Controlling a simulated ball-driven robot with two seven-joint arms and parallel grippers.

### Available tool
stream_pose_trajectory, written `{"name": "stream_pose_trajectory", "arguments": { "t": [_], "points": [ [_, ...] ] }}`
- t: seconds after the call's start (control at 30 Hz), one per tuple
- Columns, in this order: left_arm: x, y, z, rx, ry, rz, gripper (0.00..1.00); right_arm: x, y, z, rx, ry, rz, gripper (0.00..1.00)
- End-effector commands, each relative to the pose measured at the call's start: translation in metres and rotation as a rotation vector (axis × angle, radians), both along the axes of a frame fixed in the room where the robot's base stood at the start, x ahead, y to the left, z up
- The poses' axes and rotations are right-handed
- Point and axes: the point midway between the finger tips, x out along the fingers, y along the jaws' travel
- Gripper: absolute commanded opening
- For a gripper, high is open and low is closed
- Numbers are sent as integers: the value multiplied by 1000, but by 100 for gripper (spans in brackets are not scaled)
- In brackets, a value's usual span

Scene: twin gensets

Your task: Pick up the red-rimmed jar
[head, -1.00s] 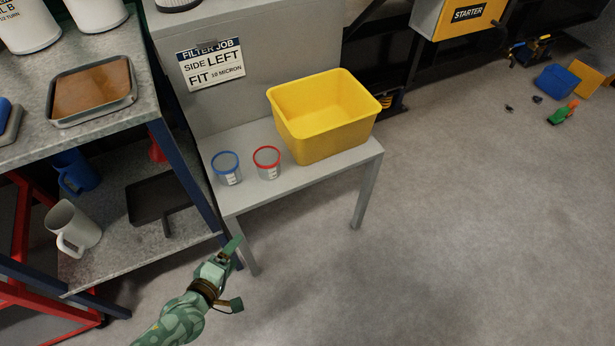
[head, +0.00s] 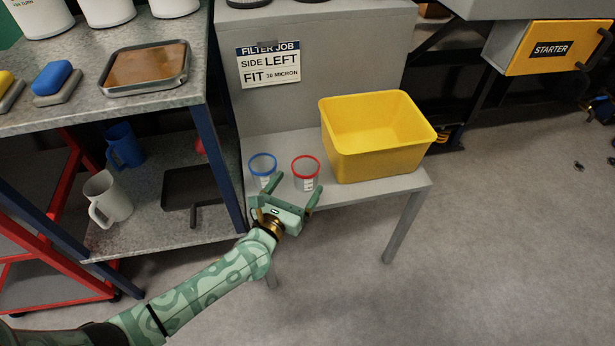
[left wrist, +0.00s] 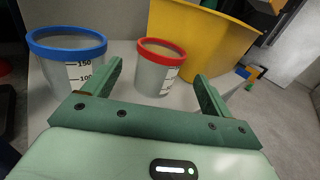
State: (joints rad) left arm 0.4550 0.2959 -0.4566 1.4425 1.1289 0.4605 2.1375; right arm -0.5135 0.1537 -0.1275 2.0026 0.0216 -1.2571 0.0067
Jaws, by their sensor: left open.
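The red-rimmed jar (head: 305,173) stands upright on a small grey table (head: 387,190), and shows a white label or scale. In the left wrist view the jar (left wrist: 160,70) is beyond my fingers and lies between their directions, closer to the left finger. The blue-rimmed jar (head: 262,168) stands just left of it; it also shows large in the left wrist view (left wrist: 66,72). My left gripper (head: 293,190) is open and empty at the table's front edge, in front of both jars and apart from the red-rimmed one. My right gripper is not in view.
A yellow bin (head: 376,150) stands on the table close to the right of the jars. A grey panel with a filter job sign (head: 268,65) rises behind. A shelf unit (head: 165,235) with mugs and trays stands at left.

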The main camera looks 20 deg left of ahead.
Motion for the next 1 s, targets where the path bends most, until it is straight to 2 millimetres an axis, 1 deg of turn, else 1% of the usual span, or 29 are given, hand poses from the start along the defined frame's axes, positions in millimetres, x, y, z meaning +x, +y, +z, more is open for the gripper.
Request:
{"name": "stream_pose_trajectory", "arguments": {
  "t": [0.17, 0.33, 0.43, 0.53, 0.7, 0.73, 0.77, 0.8, 0.9, 1.0],
  "points": [
    [13, 0, 1, 1, 0, 1, 85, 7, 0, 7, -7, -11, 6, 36],
    [41, -3, 6, -2, -1, 1, 85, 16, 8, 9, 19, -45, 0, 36],
    [54, -3, 5, 1, 2, 1, 85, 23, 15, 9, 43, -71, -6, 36],
    [59, -3, 6, 1, 2, 1, 85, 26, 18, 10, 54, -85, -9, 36],
    [59, -3, 8, 2, 1, 0, 85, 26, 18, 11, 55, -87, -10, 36],
    [59, -3, 8, 2, 0, 0, 82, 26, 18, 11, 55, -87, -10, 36],
    [59, -3, 8, 2, 0, 0, 74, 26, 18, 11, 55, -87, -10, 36],
    [59, -3, 8, 2, 1, 0, 62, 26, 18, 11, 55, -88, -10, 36],
    [59, -3, 7, 2, 1, 0, 36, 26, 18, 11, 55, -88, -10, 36],
    [59, -3, 7, 2, 0, 0, 36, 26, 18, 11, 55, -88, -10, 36]
  ]
}}
